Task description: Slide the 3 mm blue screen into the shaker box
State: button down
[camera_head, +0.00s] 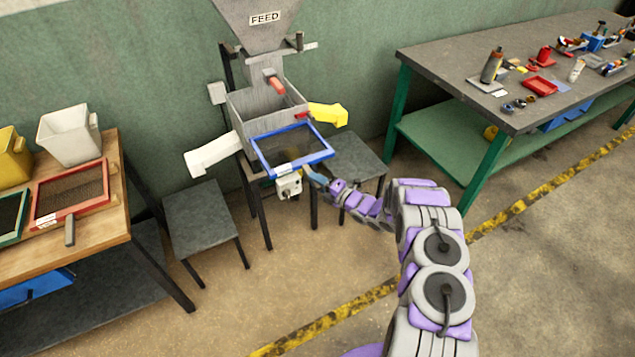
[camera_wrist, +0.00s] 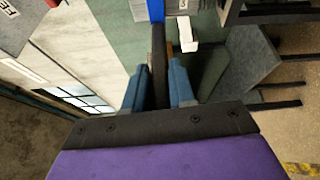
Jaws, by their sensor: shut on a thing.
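The blue-framed screen (camera_head: 290,148) with dark mesh and a white label is held tilted at the front of the grey shaker box (camera_head: 245,106), under the FEED hopper. Its far edge overlaps the box's front in the head view; I cannot tell whether it has entered the slot. My gripper (camera_head: 314,176) is at the screen's near side. In the wrist view, the two blue fingers (camera_wrist: 158,88) are shut on the screen's dark handle (camera_wrist: 158,50), with a strip of blue frame (camera_wrist: 156,9) beyond. The slot itself is hidden.
A white chute (camera_head: 212,155) and a yellow chute (camera_head: 328,114) stick out either side of the box. Low grey stands (camera_head: 203,215) flank it. A wooden table (camera_head: 112,228) at left holds red (camera_head: 60,215) and green (camera_head: 24,222) screens. A workbench (camera_head: 440,62) stands right.

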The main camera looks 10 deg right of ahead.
jog(key=shift+w+r, duration=0.15)
jog(key=shift+w, duration=0.15)
jog(key=shift+w+a, duration=0.1)
jog(key=shift+w, duration=0.05)
jog(key=shift+w+r+b, duration=0.1)
jog(key=shift+w+b, duration=0.05)
jog(key=shift+b, duration=0.45)
jog(key=shift+n+g+y+b, duration=0.3)
jog(key=shift+y+b, duration=0.1)
jog(key=shift+b, duration=0.1)
dwell(0.4)
jog(key=shift+w+a+b, duration=0.2)
jog(key=shift+w+b, duration=0.25)
jog(key=shift+w, duration=0.3)
dwell(0.4)
